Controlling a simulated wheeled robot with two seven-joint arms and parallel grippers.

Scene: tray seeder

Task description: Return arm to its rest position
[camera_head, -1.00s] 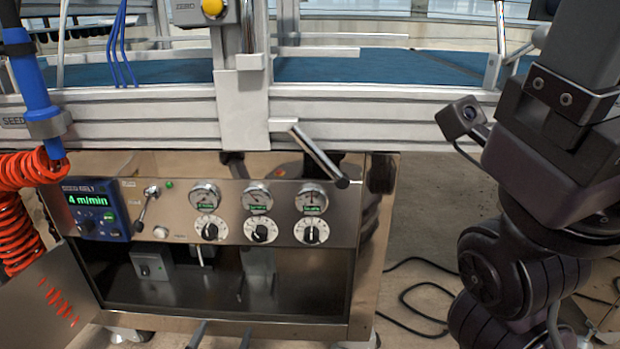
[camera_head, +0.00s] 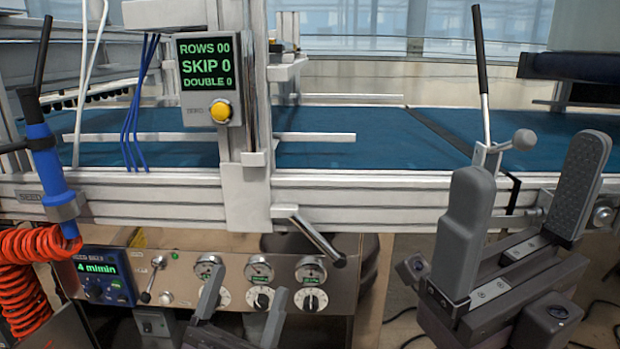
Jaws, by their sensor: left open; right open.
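My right gripper (camera_head: 533,160) is in the right of the head view, its two grey fingers pointing up and spread wide with nothing between them. It appears in front of the seeder's rail, close to a black-handled lever (camera_head: 482,70) with a grey ball knob (camera_head: 524,140) beside it; I cannot tell whether it touches them. My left gripper (camera_head: 249,282) is low in the middle, in front of the dial panel (camera_head: 180,262). Its fingers are apart and empty. Most of both arms is out of view.
A display with a yellow button (camera_head: 220,112) stands on a post above the blue belt (camera_head: 385,140). A short handle (camera_head: 316,240) sticks out below the rail (camera_head: 370,200). A blue tool (camera_head: 45,165) with an orange coiled hose (camera_head: 35,250) hangs at left. Cables lie on the floor.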

